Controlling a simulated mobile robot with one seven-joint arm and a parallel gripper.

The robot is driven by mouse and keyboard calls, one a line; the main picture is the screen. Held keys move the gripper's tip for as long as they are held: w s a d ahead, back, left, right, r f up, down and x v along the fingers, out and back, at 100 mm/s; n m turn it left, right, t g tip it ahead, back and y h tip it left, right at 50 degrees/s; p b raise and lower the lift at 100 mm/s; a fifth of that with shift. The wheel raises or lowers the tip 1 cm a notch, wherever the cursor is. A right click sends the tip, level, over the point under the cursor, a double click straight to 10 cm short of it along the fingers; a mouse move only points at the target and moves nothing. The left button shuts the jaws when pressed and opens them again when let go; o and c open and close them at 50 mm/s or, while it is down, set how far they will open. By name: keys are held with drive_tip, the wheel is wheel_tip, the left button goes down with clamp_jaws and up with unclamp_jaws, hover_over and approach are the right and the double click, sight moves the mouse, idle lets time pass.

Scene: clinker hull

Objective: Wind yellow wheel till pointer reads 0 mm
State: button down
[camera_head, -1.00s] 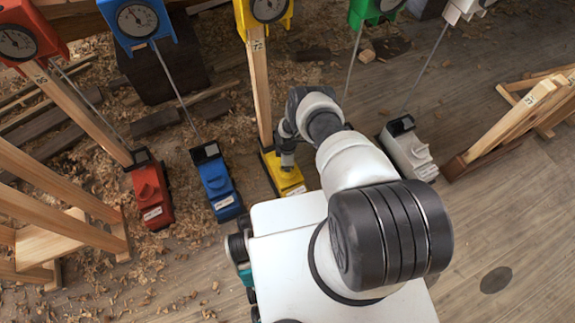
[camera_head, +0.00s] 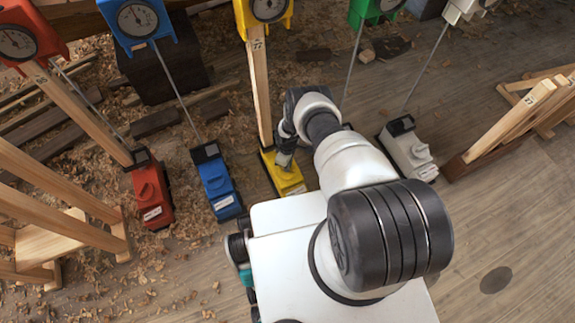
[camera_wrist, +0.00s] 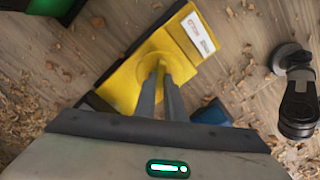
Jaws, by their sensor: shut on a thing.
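The yellow base unit (camera_head: 290,182) stands on the floor at the foot of a wooden post, with a white label on its end. Its yellow wheel (camera_wrist: 154,62) shows in the wrist view as a raised round part with a grip on top. My gripper (camera_wrist: 161,74) is shut on that grip from above, its two grey fingers close together. In the head view my gripper (camera_head: 284,160) is small and partly hides the wheel. The yellow gauge (camera_head: 268,10) with a dark dial is cut by the top edge; its pointer reading is too small to tell.
Red (camera_head: 151,190), blue (camera_head: 217,183) and white (camera_head: 408,150) base units stand nearby, with rods up to gauges. A green unit (camera_wrist: 50,7) shows in the wrist view. Wooden trestles flank the area.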

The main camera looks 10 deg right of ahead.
drive_tip(key=c, duration=1.8)
unclamp_jaws()
drive_tip(key=shift+c, duration=0.2)
drive_tip(key=shift+r, duration=0.1)
wheel_tip(320, 180, up, 17)
drive_tip(key=p, duration=0.6)
drive_tip(key=shift+p, duration=0.3)
drive_tip(key=shift+r, duration=0.1)
